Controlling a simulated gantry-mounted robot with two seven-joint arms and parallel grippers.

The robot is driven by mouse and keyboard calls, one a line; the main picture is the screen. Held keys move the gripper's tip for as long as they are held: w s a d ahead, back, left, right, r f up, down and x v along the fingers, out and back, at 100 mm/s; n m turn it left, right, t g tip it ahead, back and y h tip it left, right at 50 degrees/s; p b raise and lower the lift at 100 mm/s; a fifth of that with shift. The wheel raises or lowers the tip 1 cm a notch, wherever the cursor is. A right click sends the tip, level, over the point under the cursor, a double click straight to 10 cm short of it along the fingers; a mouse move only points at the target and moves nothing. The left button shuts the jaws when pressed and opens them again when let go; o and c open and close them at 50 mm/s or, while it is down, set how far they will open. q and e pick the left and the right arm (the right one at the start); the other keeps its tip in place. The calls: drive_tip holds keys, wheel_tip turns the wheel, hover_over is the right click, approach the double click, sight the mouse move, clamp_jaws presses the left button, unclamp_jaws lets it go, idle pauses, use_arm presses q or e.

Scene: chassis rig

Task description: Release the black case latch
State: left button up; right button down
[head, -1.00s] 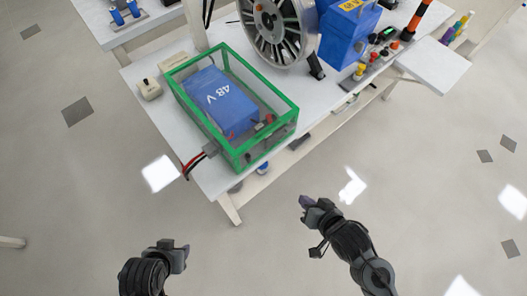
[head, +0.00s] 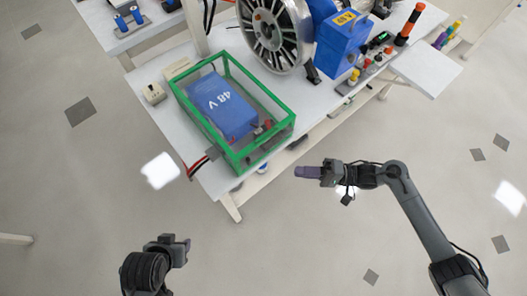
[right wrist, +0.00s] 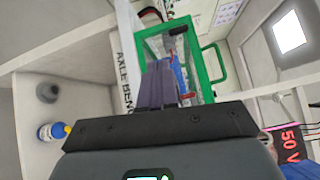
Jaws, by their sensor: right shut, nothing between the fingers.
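A clear case with a green frame (head: 262,157) stands on the white table and holds a blue 48 V battery (head: 224,104). The case's green frame also shows in the right wrist view (right wrist: 217,62), with a small black part (right wrist: 178,29) on it; I cannot tell whether this is the latch. In the head view a dark grey fitting (head: 212,153) sits at the case's lower left by the cables. My right gripper (head: 299,171) has purple fingers, shut and empty, in front of the table, right of the case and apart from it. My left gripper (head: 187,245) is low at left; its fingers are unclear.
A spoked wheel (head: 274,31) and a blue unit (head: 342,42) stand behind the case. Red and black cables (head: 198,166) hang at the table's left edge. The floor in front is clear.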

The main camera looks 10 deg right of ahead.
drive_tip(key=w+d+r+n, duration=0.1)
drive_tip(key=w+r, duration=0.3)
drive_tip(key=r, duration=0.1)
drive_tip(key=shift+d, duration=0.25)
drive_tip(key=shift+a, duration=0.1)
drive_tip(key=b, duration=0.1)
approach(248, 162)
drive_tip(key=w, duration=0.1)
drive_tip(key=w+a, duration=0.1)
drive_tip(key=w, duration=0.3)
drive_tip(key=shift+w+a+f, duration=0.1)
drive_tip(key=shift+a+f, duration=0.3)
drive_tip(key=a, duration=0.1)
drive_tip(key=s+a, duration=0.1)
drive_tip(key=shift+s+a, duration=0.2)
drive_tip(key=shift+a, duration=0.15)
drive_tip(key=shift+s+a+b, duration=0.2)
drive_tip(key=shift+a+b, duration=0.05)
drive_tip(key=shift+b, duration=0.05)
drive_tip(key=shift+a, duration=0.2)
drive_tip(key=shift+s, duration=0.1)
